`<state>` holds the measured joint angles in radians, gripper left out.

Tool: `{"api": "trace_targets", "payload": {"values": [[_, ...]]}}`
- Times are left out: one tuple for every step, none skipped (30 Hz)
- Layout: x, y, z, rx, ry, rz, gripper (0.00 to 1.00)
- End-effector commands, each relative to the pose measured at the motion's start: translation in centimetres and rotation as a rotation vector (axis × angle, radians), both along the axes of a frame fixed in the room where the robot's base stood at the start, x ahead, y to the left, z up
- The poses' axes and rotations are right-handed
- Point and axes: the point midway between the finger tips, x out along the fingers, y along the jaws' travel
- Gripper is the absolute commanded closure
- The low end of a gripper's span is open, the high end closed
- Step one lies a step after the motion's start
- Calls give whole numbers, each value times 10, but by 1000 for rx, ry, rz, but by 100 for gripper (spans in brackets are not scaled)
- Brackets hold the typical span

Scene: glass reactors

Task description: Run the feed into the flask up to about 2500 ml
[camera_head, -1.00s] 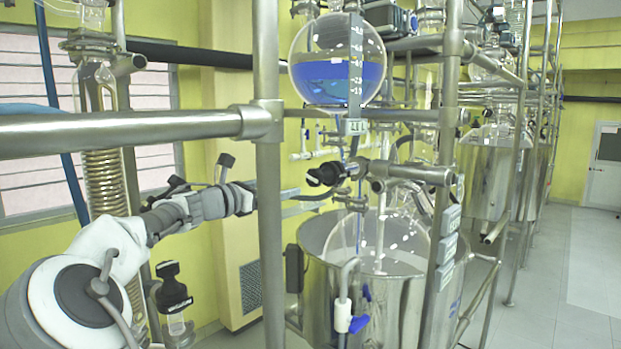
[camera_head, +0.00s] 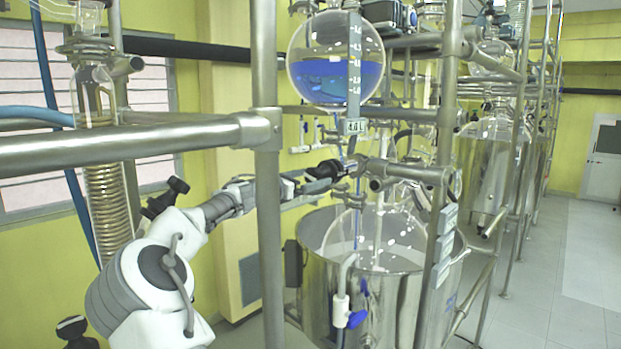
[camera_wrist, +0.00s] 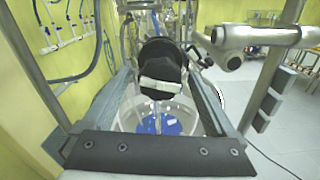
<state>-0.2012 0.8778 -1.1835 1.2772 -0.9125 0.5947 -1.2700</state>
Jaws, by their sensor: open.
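The round feed vessel (camera_head: 335,75) hangs high on the frame and holds blue liquid, with a scale strip (camera_head: 354,60) on it. Below it is a black valve knob (camera_head: 328,170), which also shows in the wrist view (camera_wrist: 160,65). A thin blue line runs down below the valve into the large clear flask (camera_head: 375,240), inside the steel vessel. In the wrist view blue shows low in the flask (camera_wrist: 165,124); its level cannot be read. My gripper (camera_head: 312,180) is at the knob. In the wrist view its open fingers (camera_wrist: 160,78) stand either side of the knob; contact cannot be told.
A steel upright (camera_head: 268,220) and a thick horizontal rail (camera_head: 120,145) stand in front of my arm. A steel clamp bar (camera_head: 410,173) lies right of the knob. The steel vessel (camera_head: 385,275) stands below, with a blue-handled valve (camera_head: 355,318) in front. Open floor lies right.

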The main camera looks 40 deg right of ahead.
Motion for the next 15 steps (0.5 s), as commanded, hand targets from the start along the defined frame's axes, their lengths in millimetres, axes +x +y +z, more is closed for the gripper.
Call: {"api": "trace_targets", "payload": {"values": [[0, 0, 0, 0, 0, 0, 8], [0, 0, 0, 0, 0, 0, 8], [0, 0, 0, 0, 0, 0, 12], [0, 0, 0, 0, 0, 0, 17], [0, 0, 0, 0, 0, 0, 23], [0, 0, 0, 0, 0, 0, 30], [0, 0, 0, 0, -1, 0, 35], [0, 0, 0, 0, -1, 0, 41], [0, 0, 0, 0, -1, 0, 48], [0, 0, 0, 0, -1, -1, 53], [0, 0, 0, 0, -1, -1, 59], [0, 0, 0, 0, -1, -1, 66], [0, 0, 0, 0, -1, -1, 71], [0, 0, 0, 0, -1, -1, 77], [0, 0, 0, 0, -1, -1, 84]]}}
